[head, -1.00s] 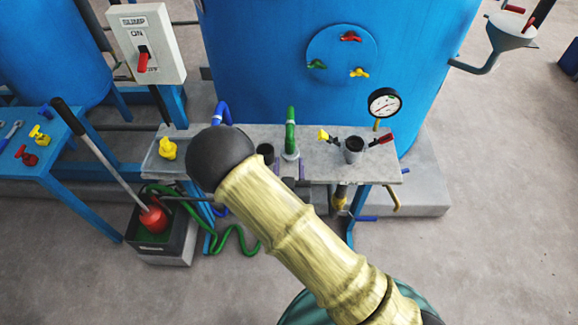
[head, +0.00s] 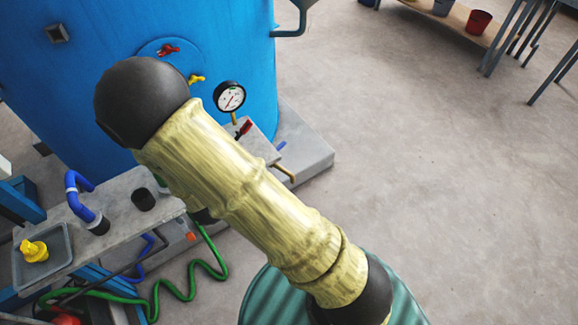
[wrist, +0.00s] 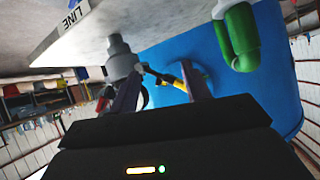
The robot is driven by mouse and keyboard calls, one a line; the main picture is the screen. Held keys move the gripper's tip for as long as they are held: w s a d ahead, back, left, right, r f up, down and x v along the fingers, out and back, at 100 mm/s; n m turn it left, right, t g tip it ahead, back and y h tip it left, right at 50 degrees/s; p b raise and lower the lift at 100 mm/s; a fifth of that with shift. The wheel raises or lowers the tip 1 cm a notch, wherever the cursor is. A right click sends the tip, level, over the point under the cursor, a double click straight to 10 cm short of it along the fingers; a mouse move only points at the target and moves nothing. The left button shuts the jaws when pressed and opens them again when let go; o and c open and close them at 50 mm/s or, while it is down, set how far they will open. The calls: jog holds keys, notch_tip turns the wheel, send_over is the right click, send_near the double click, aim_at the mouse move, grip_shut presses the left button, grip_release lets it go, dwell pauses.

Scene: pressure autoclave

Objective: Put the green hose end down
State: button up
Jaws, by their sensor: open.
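The green hose end (wrist: 240,38) shows at the upper right of the wrist view as a bent green tube with a pale collar. It lies outside my gripper's fingers and apart from them. My gripper (wrist: 160,88) is open, its two purple-grey fingers spread with nothing held between them. In the head view my arm covers the gripper and most of the hose end; only a sliver of green (head: 162,187) shows at the bench behind the arm. The green hose (head: 190,283) runs in loops across the floor.
The grey bench (head: 105,235) carries a blue hose (head: 77,190), a black cup (head: 143,199) and a yellow valve handle (head: 34,251) in a tray. A pressure gauge (head: 230,97) stands by the blue tank (head: 70,100).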

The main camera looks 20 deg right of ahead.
jog(key=s+d+r+g, duration=0.4)
jog(key=s+d, duration=0.3)
jog(key=d, duration=0.2)
jog(key=s+d+r+g, duration=0.5)
jog(key=s+d+r, duration=0.1)
jog(key=d, duration=0.4)
jog(key=shift+s+d+r+n+h, duration=0.2)
jog(key=shift+s+r+n+h, duration=0.15)
jog(key=shift+s, duration=0.4)
jog(key=shift+c, duration=1.3)
jog(key=shift+w, duration=0.1)
